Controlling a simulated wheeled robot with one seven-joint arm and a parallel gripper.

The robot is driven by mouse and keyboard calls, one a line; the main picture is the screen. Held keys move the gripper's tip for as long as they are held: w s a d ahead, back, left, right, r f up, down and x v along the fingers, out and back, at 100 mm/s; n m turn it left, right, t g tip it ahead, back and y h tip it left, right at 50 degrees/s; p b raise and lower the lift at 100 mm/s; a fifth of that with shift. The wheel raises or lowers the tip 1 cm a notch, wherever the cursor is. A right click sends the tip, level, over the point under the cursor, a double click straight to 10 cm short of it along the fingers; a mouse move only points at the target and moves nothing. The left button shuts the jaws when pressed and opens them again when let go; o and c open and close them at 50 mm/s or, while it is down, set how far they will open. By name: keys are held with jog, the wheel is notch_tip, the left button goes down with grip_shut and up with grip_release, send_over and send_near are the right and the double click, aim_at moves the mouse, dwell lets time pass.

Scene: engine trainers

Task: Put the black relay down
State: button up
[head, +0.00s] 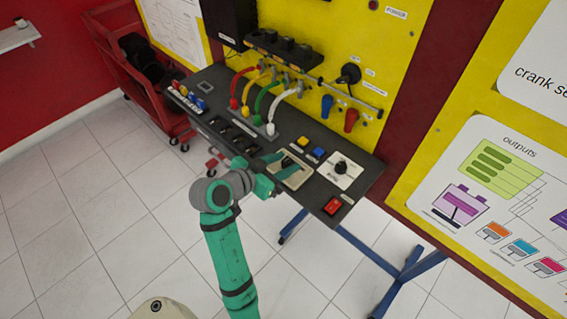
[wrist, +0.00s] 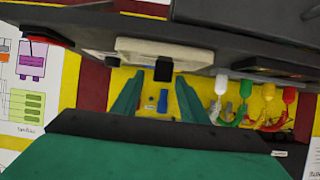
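The black relay (wrist: 163,71) shows in the wrist view as a small dark block at the edge of a beige plate (wrist: 192,56). It lies between and just beyond my green fingertips, with a gap on each side. My gripper (wrist: 160,82) is open and looks empty. In the head view my gripper (head: 272,176) is low at the bench's front edge, beside the beige plate (head: 297,178). A dark piece (head: 288,162) on that plate appears to be the relay. Whether the relay is fully seated or only resting cannot be told.
The dark bench panel (head: 221,88) carries coloured cables (head: 264,98), a rotary switch (head: 341,168), yellow and blue buttons (head: 310,147) and a red switch (head: 332,206). A yellow board (head: 400,40) rises behind. A red cart (head: 110,55) stands left. The tiled floor in front is clear.

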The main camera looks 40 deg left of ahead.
jog(key=d+v, duration=0.1)
jog(key=v, duration=1)
jog(key=shift+s+a, duration=0.25)
jog(key=shift+a, duration=0.25)
